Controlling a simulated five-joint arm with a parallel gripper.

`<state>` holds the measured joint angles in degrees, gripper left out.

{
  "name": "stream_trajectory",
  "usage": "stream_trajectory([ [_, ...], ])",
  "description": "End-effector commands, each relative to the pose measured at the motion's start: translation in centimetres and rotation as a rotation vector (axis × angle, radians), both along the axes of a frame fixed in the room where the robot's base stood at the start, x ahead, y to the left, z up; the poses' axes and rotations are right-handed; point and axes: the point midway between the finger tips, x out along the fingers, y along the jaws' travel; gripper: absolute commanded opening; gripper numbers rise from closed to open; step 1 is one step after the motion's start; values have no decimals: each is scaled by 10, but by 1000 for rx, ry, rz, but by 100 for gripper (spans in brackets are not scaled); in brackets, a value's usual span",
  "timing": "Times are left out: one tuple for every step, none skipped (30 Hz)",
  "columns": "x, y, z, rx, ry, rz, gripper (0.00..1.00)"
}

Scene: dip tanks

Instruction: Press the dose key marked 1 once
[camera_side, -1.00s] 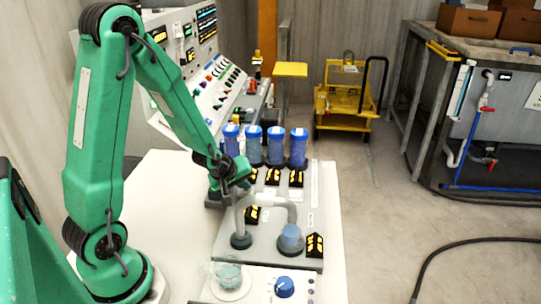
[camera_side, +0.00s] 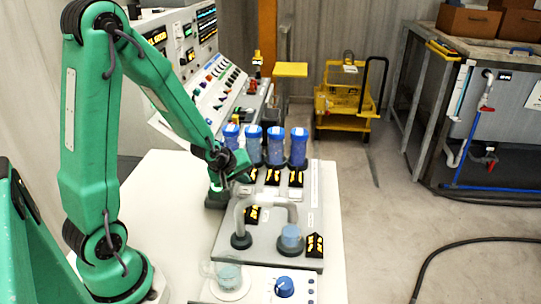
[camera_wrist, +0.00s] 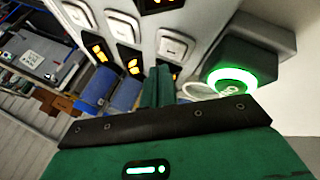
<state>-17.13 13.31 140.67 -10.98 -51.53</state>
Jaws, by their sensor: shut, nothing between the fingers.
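White dose keys show in the side view as a short row, including a middle key (camera_side: 271,191) and a right key (camera_side: 295,193), each in front of an amber display. In the wrist view several pale keys appear, one at the top left (camera_wrist: 76,13), one beside it (camera_wrist: 122,26) and one near the fingers (camera_wrist: 176,45). I cannot read which is marked 1. My gripper (camera_side: 242,179) is at the left end of the key row; its shut, empty fingers (camera_wrist: 158,84) show in the wrist view. Contact with a key cannot be made out.
Blue canisters (camera_side: 275,146) stand behind the displays. A grey bent pipe (camera_side: 266,199) rises in front of the keys. A glass beaker (camera_side: 228,274) and a blue knob (camera_side: 284,286) are at the front. A green-lit button (camera_wrist: 232,79) is right of my fingers in the wrist view.

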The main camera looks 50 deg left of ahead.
Motion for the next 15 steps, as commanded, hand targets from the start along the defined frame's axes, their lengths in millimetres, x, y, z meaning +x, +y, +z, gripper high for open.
stream_trajectory([
  [0,0,4,0,-2,0,0],
  [0,0,5,1,-1,0,0],
  [1,0,8,1,-3,0,0],
  [1,0,11,1,-4,0,0],
  [0,0,13,1,-3,0,0],
  [0,0,15,1,-1,0,0],
  [0,0,18,1,-3,0,0],
  [0,0,20,1,-3,0,0],
  [0,0,23,1,-1,0,0],
  [0,0,25,1,-1,0,0],
  [0,0,27,0,-2,0,0],
  [0,0,30,1,-1,0,0],
  [0,0,32,1,-1,0,0],
  [0,0,34,0,-2,0,0],
  [0,0,36,1,-1,0,0],
])
